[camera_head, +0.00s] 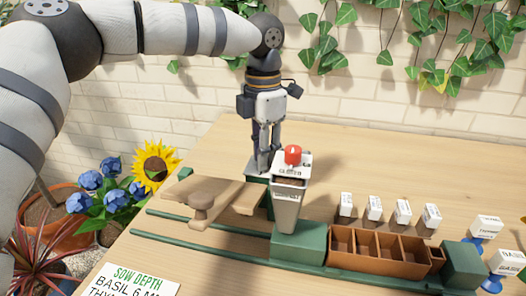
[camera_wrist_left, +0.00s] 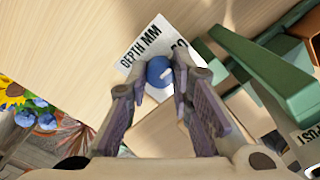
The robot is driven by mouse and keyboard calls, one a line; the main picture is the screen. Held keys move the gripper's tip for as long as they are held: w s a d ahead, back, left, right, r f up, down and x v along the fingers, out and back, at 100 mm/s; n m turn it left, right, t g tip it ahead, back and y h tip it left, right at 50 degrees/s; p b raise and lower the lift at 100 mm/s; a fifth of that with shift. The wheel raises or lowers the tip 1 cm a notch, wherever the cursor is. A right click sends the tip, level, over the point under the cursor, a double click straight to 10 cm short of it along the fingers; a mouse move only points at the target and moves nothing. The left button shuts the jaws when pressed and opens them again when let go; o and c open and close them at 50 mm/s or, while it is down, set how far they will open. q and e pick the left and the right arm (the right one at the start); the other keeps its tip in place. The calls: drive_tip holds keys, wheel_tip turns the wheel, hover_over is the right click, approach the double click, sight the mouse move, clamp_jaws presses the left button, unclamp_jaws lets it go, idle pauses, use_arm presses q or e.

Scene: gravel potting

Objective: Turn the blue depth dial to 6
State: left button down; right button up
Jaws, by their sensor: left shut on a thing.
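The blue depth dial (camera_wrist_left: 158,70) shows in the left wrist view, on a white plate (camera_wrist_left: 140,48) printed DEPTH MM. It has a white pointer mark on its right side. A partly covered number shows to the right of the dial; the rest of the scale is hidden by my fingers. My left gripper (camera_wrist_left: 162,85) is shut on the dial, one finger on each side. In the head view my left gripper (camera_head: 264,165) points down behind the grey hopper (camera_head: 287,208), and the dial is hidden there. My right gripper is in neither view.
The hopper with a red knob (camera_head: 293,154) stands on a green block (camera_head: 298,247) on green rails. A brown compartment tray (camera_head: 335,240) and white labels are to the right. A wooden board (camera_head: 215,187) lies left. A sow depth card (camera_head: 130,283), partly cut off, reads BASIL 6.

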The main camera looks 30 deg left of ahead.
use_arm(q)
drive_tip(key=m, duration=0.2)
drive_tip(key=shift+r+m+p, duration=0.1)
drive_tip(key=shift+m+p, duration=0.3)
drive_tip(key=m, duration=0.5)
drive_tip(key=shift+m, duration=0.6)
drive_tip(key=c, duration=1.4)
unclamp_jaws()
wheel_tip(320, 180, up, 12)
drive_tip(key=shift+f, duration=0.15)
